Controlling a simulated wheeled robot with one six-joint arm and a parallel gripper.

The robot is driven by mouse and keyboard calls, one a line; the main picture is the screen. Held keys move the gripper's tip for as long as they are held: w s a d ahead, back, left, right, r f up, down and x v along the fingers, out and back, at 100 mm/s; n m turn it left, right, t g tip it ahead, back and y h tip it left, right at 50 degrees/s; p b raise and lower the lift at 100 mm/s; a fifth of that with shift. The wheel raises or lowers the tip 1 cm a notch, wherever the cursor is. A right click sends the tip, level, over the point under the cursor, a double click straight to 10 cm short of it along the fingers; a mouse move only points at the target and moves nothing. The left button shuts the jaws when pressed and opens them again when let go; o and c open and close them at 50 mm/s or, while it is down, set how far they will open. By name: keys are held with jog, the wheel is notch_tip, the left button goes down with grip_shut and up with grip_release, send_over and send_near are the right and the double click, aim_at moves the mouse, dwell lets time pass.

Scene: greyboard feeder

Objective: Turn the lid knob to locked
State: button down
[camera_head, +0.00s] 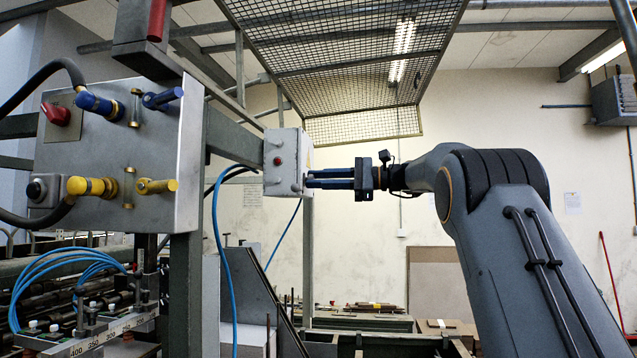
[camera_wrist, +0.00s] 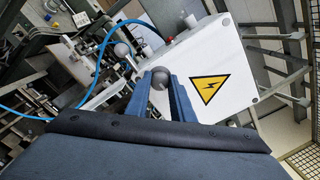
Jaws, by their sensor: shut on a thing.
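The white box (camera_head: 287,162) with a red button hangs at the end of a grey beam. Its lid carries a yellow warning triangle (camera_wrist: 209,88) in the wrist view. My gripper (camera_head: 309,179) reaches in from the right, with its blue fingertips at the box's lower right edge. In the wrist view my gripper (camera_wrist: 159,80) is shut on the lid knob (camera_wrist: 159,76), whose rounded grey end shows between the fingers. The knob's base and its turn position are hidden or too small to tell.
A metal panel (camera_head: 150,110) with blue and yellow connectors stands at left. A blue hose (camera_head: 219,215) hangs below the box. A mesh guard (camera_head: 345,45) is overhead. In the wrist view, other grey rounded knobs (camera_wrist: 122,49) (camera_wrist: 191,20) show near the box.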

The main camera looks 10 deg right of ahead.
jog(key=shift+f+n+b, duration=0.2)
jog(key=shift+n+b, duration=6.45)
jog(key=shift+n, duration=2.05)
jog(key=c, duration=1.5)
grip_release()
jog(key=shift+r, duration=0.1)
jog(key=shift+c, duration=0.2)
jog(key=v, duration=0.7)
jog(key=shift+s+d+b, duration=0.15)
jog(key=shift+d+b, duration=0.15)
jog(key=shift+d, duration=0.05)
